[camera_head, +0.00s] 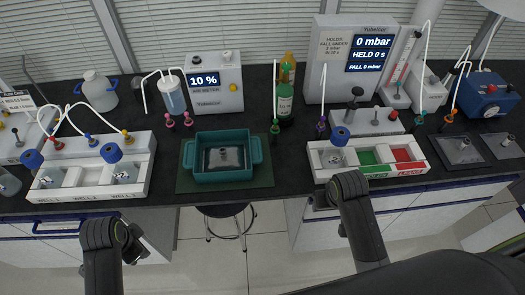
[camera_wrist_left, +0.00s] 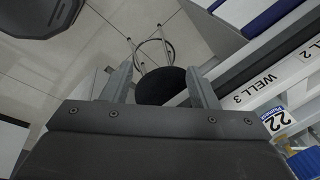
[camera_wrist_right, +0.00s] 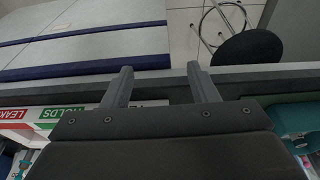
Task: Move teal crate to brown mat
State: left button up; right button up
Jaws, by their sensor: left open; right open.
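The teal crate (camera_head: 227,175) stands upright on a dark green mat (camera_head: 183,187) near the front edge of the black bench, with a handle at each end. A grey plate with a small knob lies inside it. Part of the crate shows at the right edge of the right wrist view (camera_wrist_right: 295,118). I cannot make out a brown mat. My left gripper (camera_wrist_left: 158,70) is open and empty, in front of the bench near the left well tray. My right gripper (camera_wrist_right: 160,70) is open and empty by the bench's front edge, apart from the crate.
A white well tray (camera_head: 92,180) stands left of the crate and a white tray with green and red compartments (camera_head: 365,172) stands right. A green bottle (camera_head: 284,100) and an air meter (camera_head: 213,85) stand behind. Two dark grey plates (camera_head: 462,157) lie at right. A stool (camera_head: 222,210) is below.

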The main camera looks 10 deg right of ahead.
pick_arm(q)
jog(key=w+d+r+m, duration=0.3)
jog(key=w+d+m, duration=0.1)
jog(key=w+m, duration=0.4)
pick_arm(e)
jog(key=shift+g+y, duration=0.3)
jog(key=w+a, duration=0.1)
jog(key=w, duration=0.2)
jog(key=w+a+r, duration=0.1)
jog(key=w, duration=0.2)
jog(key=w+a+r, duration=0.1)
jog(key=w+a, duration=0.1)
jog(key=w, duration=0.1)
jog(key=shift+w+r, duration=0.1)
jog(key=shift+r, duration=0.15)
jog(key=w+a+r, duration=0.4)
jog(key=w, duration=0.4)
pick_arm(q)
notch_tip(320, 180, up, 14)
jog(key=m+g, duration=0.3)
jog(key=m, duration=1.6)
send_over(191, 158)
pick_arm(e)
notch_tip(191, 158, up, 11)
jog(key=g, duration=0.2)
send_over(254, 147)
pick_arm(q)
jog(key=shift+r, duration=0.2)
pick_arm(e)
jog(key=shift+f, duration=0.15)
